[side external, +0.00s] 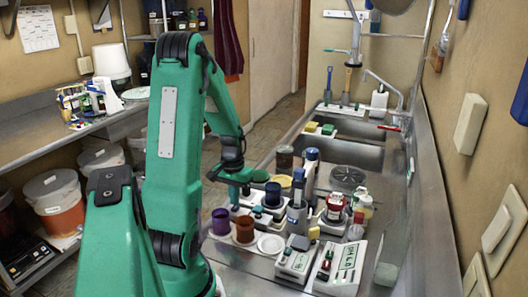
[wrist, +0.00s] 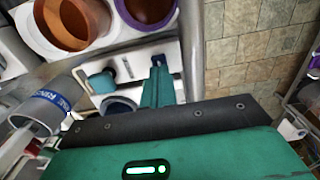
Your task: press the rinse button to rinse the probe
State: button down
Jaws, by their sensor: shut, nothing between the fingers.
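In the wrist view a teal knob-like button (wrist: 101,82) stands on a white base (wrist: 136,88), beside small dark slots; I read no label on it. My gripper (wrist: 158,84) shows as a narrow green shut tip just right of the button, apart from it in the picture; its height above the base is unclear. A clear cup with a blue band (wrist: 48,108), its lettering seemingly "RINSE", is at the left. In the side view my gripper (side external: 236,188) points down over the back left of the crowded counter, near the dark blue cup (side external: 273,194). I cannot single out the probe.
Purple (side external: 220,221) and brown (side external: 245,229) cups stand in front of my gripper. Two boxed instruments (side external: 297,259) (side external: 338,266) sit at the counter's front. Bottles and a jar with a red lid (side external: 336,202) crowd the right. The sink (side external: 350,152) lies behind.

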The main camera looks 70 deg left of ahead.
aim_at(236, 208)
jog(key=shift+f, duration=0.95)
jog(key=shift+r, duration=3.05)
dwell(0.5)
jog(key=shift+w+d+r, duration=0.15)
jog(key=w+d+r+m+t, duration=0.1)
jog(key=d+r+m+t, duration=0.1)
jog(key=d+r, duration=0.3)
jog(key=d+r+m+t, duration=0.1)
jog(key=d+r+m, duration=0.3)
jog(key=d, duration=0.9)
jog(key=w+d+r+m+t, duration=0.1)
jog(key=d+r+m+t, duration=0.1)
jog(key=d+r, duration=0.4)
jog(key=d+m, duration=0.1)
jog(key=d, duration=0.2)
jog(key=shift+w+d+t, duration=0.3)
jog(key=shift+d, duration=0.05)
